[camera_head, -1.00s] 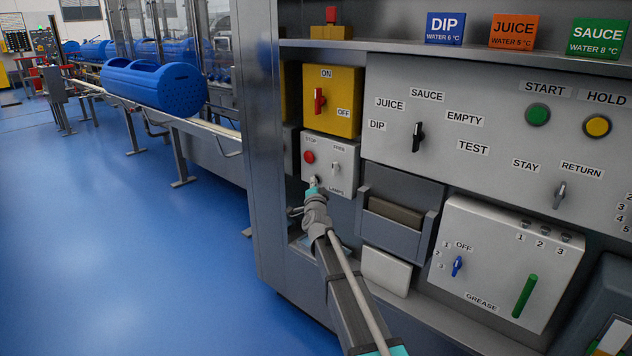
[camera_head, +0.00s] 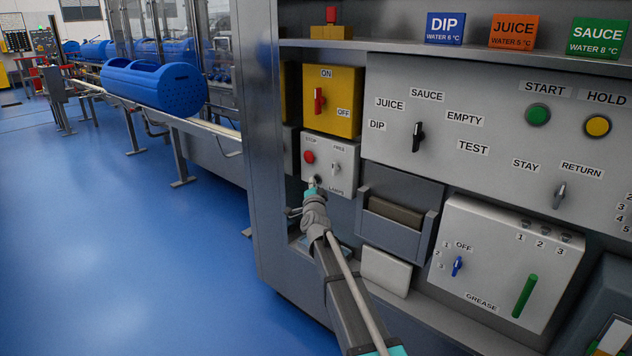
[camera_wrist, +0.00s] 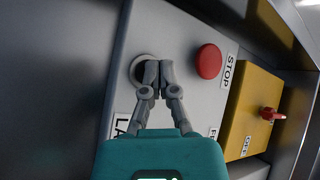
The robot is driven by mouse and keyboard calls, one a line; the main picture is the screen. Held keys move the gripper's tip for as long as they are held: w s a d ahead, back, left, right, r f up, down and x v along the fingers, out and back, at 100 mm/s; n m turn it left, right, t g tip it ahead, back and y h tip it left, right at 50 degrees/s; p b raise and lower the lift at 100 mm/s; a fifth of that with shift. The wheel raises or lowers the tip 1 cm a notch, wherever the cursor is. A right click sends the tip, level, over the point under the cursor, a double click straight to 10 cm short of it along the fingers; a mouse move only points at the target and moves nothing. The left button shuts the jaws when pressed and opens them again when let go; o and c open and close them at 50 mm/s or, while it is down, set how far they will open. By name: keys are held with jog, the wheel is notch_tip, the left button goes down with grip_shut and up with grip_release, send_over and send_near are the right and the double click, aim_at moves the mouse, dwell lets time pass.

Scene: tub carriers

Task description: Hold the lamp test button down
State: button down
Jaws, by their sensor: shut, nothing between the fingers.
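The lamp test button is a round dark button in a pale ring (camera_wrist: 139,72) on a light grey box, by a label starting "LA" in the wrist view. In the head view the grey box (camera_head: 346,163) carries a "LAMPS" label low down. My gripper (camera_wrist: 158,66) is shut and empty, its fingertips over the right part of the ring in the wrist view. They hide part of the button. I cannot tell whether they touch it or whether it is pressed in. In the head view my gripper (camera_head: 313,183) reaches the box's lower left.
A red stop button (camera_wrist: 209,61) sits close beside my fingertips. A small toggle switch (camera_head: 336,167) is on the same box. A yellow box with a red switch (camera_head: 319,101) is above. A grey holder (camera_head: 396,230) stands right of my arm. Open blue floor lies left.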

jog(key=shift+s+a, duration=0.35)
jog(key=shift+s, duration=0.1)
jog(key=shift+s+a, duration=0.1)
jog(key=shift+s+a, duration=0.75)
jog(key=shift+s, duration=0.2)
jog(key=shift+s+a, duration=0.7)
jog(key=shift+s, duration=0.2)
